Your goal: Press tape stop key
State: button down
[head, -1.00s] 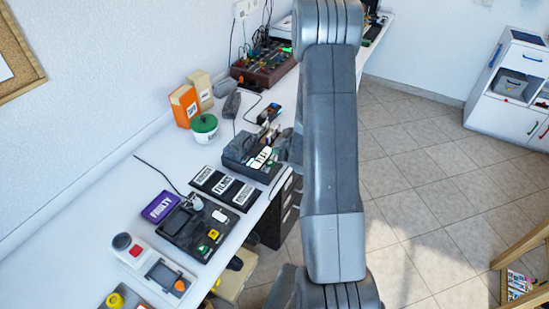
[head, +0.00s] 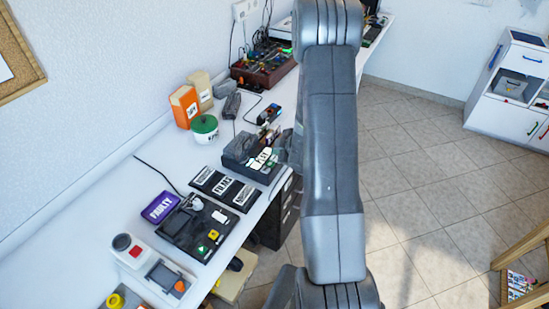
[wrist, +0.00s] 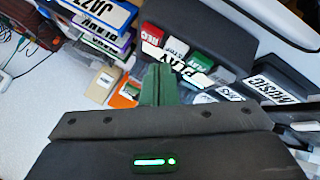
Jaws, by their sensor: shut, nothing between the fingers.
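The tape recorder (head: 243,157) is a dark box near the bench's front edge in the head view, partly behind my arm. In the wrist view a row of keys shows on its dark body: a red key (wrist: 152,34), a pale key (wrist: 176,47) whose label seems to read STOP, and a green key (wrist: 203,62). Larger white label pieces lie in front of the keys. My gripper (wrist: 159,72) is shut and empty, its greenish fingers pointing towards the key row, just short of the red and pale keys in the picture. Contact cannot be told. The head view hides the fingertips.
Labelled cases (wrist: 97,22) stand at the wrist view's upper left, and a MUSIC case (wrist: 272,88) lies at right. In the head view, a green-lidded tub (head: 204,128), an orange box (head: 185,106) and a dark labelled strip (head: 223,188) are nearby on the bench.

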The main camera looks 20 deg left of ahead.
jog(key=shift+f, duration=0.2)
dwell(0.5)
jog(key=shift+f+b, duration=0.3)
jog(key=shift+b, duration=0.15)
jog(key=shift+f+b, duration=0.35)
jog(key=shift+b, duration=0.05)
dwell(0.4)
jog(key=shift+r+p, duration=0.7)
jog(key=shift+r, duration=0.15)
notch_tip(320, 180, up, 5)
jog(key=p, duration=0.4)
dwell(1.0)
